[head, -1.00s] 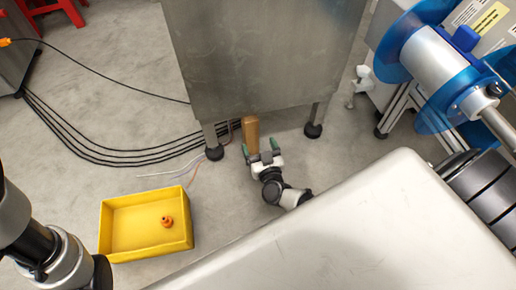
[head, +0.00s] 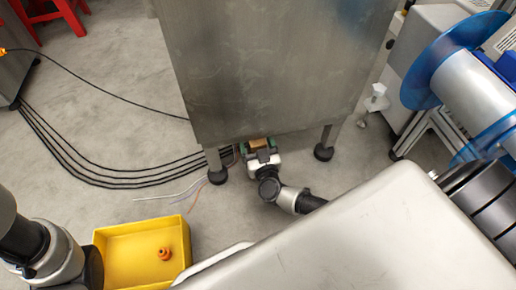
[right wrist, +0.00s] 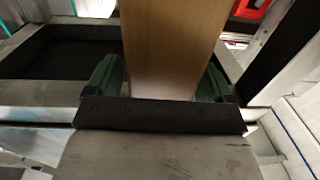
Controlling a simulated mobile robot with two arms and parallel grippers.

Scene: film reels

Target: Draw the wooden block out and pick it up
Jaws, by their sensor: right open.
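The wooden block (head: 258,143) shows as a short tan end at the bottom edge of the grey metal cabinet (head: 270,75), between its two front feet. The rest of it is hidden in the head view. In the right wrist view the block (right wrist: 172,45) runs up and away between the green fingers. My right gripper (head: 259,146) is open, with one finger on each side of the block. Whether the fingers touch it I cannot tell. My left arm shows at the lower left, but its gripper is out of view.
A yellow bin (head: 122,240) with a small orange part (head: 164,253) in it stands on the floor at the lower left. Black cables (head: 95,170) run along the floor to the cabinet. Blue reels (head: 450,60) stand at the right. Floor left of the cabinet is mostly clear.

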